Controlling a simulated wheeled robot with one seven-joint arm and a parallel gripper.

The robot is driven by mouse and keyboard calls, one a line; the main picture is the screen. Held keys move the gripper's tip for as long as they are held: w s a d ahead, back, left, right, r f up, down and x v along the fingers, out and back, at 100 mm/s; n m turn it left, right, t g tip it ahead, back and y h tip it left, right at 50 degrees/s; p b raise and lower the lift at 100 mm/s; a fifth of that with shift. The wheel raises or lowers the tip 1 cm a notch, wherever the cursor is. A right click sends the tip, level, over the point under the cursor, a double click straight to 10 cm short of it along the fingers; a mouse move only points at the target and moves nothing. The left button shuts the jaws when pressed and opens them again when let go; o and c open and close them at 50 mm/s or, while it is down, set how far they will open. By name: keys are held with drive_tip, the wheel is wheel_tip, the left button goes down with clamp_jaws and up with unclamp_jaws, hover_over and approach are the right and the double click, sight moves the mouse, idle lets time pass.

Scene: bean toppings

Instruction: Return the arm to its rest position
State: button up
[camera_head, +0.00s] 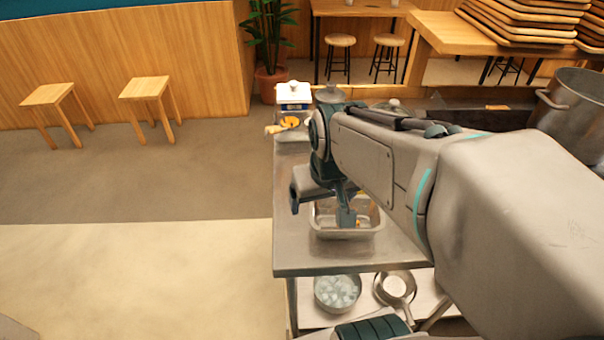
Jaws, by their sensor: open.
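My arm (380,165) reaches from the lower right over the steel table (295,240). My gripper (321,206) is at its far end, pointing down, with its dark fingers apart. It is above or just at a rectangular metal pan (347,234); the height between them is hard to judge. I see nothing held between the fingers. Some small brownish food shows in the pan, and my gripper and arm hide part of it.
Behind my gripper stand a white-and-blue box (293,94) and a tray with orange food (290,123). A large steel pot (575,105) is at the right. A bowl of ice-like pieces (338,291) and a pan (395,287) sit on the lower shelf.

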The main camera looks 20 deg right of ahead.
drive_tip(key=shift+n, duration=0.3)
drive_tip(key=s, duration=0.1)
drive_tip(key=s+a, duration=0.2)
drive_tip(key=shift+s, duration=0.4)
idle(0.7)
